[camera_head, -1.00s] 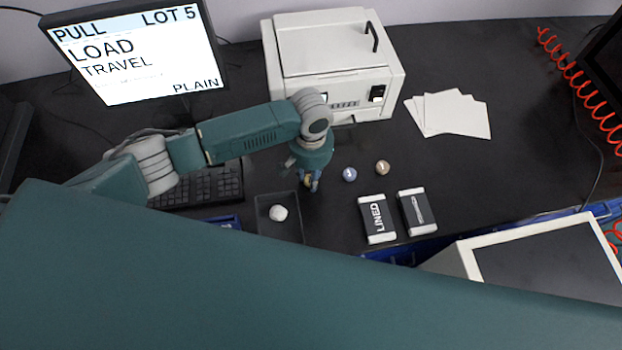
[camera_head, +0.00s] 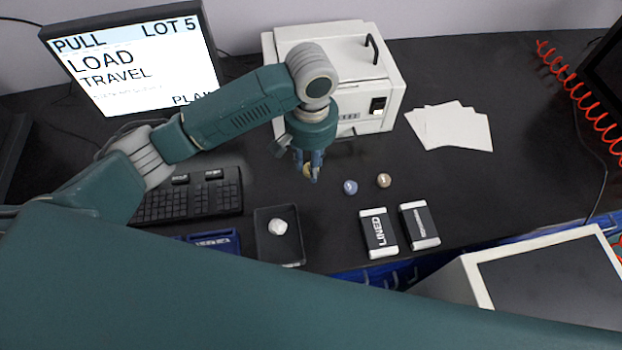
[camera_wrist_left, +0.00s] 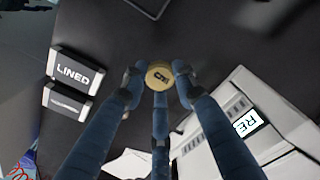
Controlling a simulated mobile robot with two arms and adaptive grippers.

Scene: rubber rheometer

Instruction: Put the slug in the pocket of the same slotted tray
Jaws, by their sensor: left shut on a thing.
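My left gripper (camera_head: 313,174) is shut on a tan round slug (camera_head: 307,170), held above the black table in front of the white machine. In the left wrist view, the blue fingers close around the slug (camera_wrist_left: 160,74), which has a dark mark on its face. Two dark trays with white ends lie to the right and nearer: one reads LINED (camera_head: 379,234), the other (camera_head: 419,226) has a pale marking too small to read. Both also show in the wrist view, the LINED one (camera_wrist_left: 75,70) above the other (camera_wrist_left: 68,103). My right gripper is out of view.
The white machine (camera_head: 335,85) stands behind the gripper. White sheets (camera_head: 450,127) lie at right; a keyboard (camera_head: 190,200) lies left.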

